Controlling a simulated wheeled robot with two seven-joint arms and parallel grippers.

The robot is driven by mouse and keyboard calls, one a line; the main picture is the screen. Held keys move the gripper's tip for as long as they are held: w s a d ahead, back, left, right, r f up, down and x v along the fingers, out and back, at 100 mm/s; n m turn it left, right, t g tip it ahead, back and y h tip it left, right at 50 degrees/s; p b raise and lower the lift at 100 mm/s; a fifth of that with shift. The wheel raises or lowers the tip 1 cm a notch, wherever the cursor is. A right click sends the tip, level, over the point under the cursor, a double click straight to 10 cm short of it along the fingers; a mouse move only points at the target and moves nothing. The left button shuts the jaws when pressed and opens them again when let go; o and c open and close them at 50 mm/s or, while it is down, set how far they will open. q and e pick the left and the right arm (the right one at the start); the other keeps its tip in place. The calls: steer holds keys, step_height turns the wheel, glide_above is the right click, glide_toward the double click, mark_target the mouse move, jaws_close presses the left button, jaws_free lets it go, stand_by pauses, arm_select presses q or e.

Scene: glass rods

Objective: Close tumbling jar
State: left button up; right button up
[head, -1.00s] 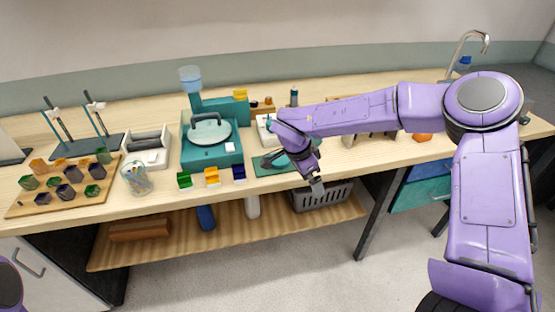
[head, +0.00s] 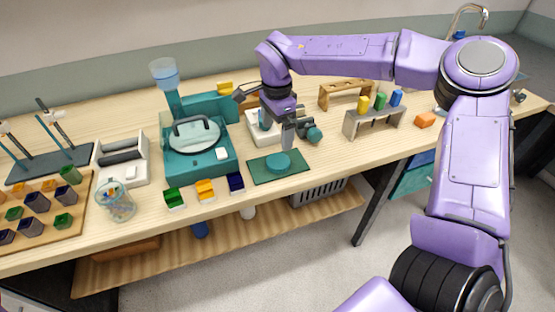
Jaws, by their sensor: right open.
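My right gripper (head: 264,117) is open, its two fingers spread wide above the back-middle of the bench. It appears empty. My left gripper is out of view.
A teal machine with a round handled cover (head: 193,134) stands to the left. Green, yellow and blue holders (head: 205,190) line the front edge. A clear cup of rods (head: 116,202) stands further left.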

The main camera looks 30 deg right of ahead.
glide_above(278, 161)
steer(key=shift+a+f, duration=0.15)
steer(key=shift+f, duration=2.6)
steer(key=shift+w, duration=0.1)
steer(key=f, duration=0.1)
steer(key=f+p, duration=0.1)
steer(key=f, duration=0.2)
steer(key=shift+d+f+p, duration=0.25)
steer(key=shift+d+p, duration=0.05)
steer(key=shift+f, duration=0.35)
steer(key=c, duration=1)
